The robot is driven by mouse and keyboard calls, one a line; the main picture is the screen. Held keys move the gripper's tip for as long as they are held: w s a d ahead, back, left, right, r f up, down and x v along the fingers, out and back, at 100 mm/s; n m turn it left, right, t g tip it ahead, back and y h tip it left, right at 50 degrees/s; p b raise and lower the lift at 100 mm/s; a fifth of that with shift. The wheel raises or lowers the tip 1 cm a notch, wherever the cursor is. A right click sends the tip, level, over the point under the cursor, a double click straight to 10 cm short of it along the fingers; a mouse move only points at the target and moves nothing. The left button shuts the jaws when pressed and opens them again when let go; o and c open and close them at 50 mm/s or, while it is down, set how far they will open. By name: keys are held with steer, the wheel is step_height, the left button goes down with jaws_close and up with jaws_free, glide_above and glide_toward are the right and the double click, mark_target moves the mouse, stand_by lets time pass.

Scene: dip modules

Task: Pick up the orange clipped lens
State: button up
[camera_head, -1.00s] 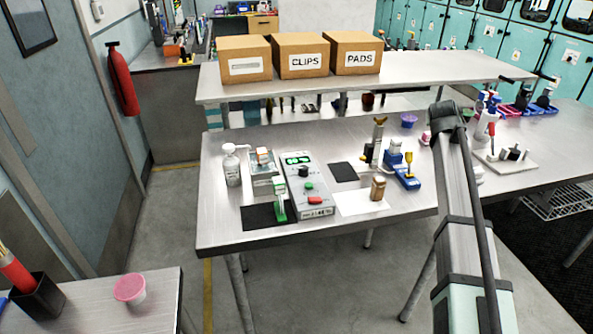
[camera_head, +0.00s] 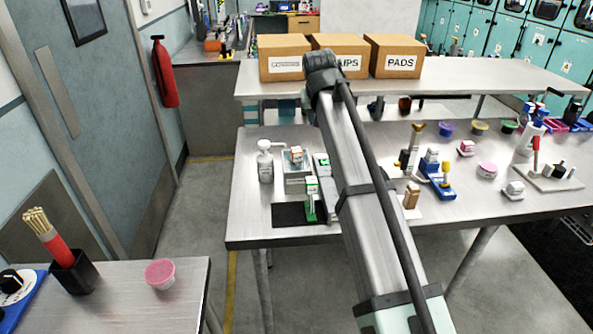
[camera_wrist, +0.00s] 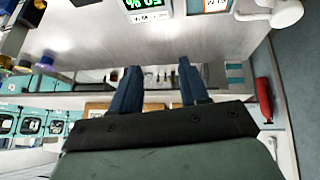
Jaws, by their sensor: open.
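The orange clipped lens cannot be made out for certain. A small white and orange item (camera_head: 296,155) sits on a grey glass-like stand at the left of the metal bench in the head view. An orange-edged label (camera_wrist: 217,4) shows at the top edge of the wrist view, beside a green digital display (camera_wrist: 146,4). My gripper (camera_wrist: 158,72) is open in the wrist view, with two dark blue fingers apart and nothing between them. The gripper itself is not visible in the head view, where my arm crosses the bench and hides much of the display unit.
A pump bottle (camera_head: 265,162) stands left of the stand. A green clip-like item (camera_head: 311,200) stands on a black mat (camera_head: 289,215). A blue-based device (camera_head: 440,182) and pink-lidded cup (camera_head: 487,169) are to the right. Cardboard boxes (camera_head: 285,62) line the shelf behind.

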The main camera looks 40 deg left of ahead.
mark_target(297, 149)
steer(key=s+a+f+n+g, duration=0.1)
steer(key=s+a+f+g, duration=0.15)
steer(key=s, duration=0.45)
steer(key=x, duration=0.7)
steer(key=shift+w+a+f, duration=0.1)
steer(key=shift+w+f, duration=0.1)
steer(key=shift+s+x, duration=0.15)
steer(key=shift+x, duration=1.15)
steer(key=shift+s+x, duration=0.1)
steer(key=shift+x, duration=1.2)
steer(key=shift+f, duration=0.1)
steer(key=shift+c, duration=0.4)
steer(key=c, duration=0.7)
steer(key=shift+o, duration=0.2)
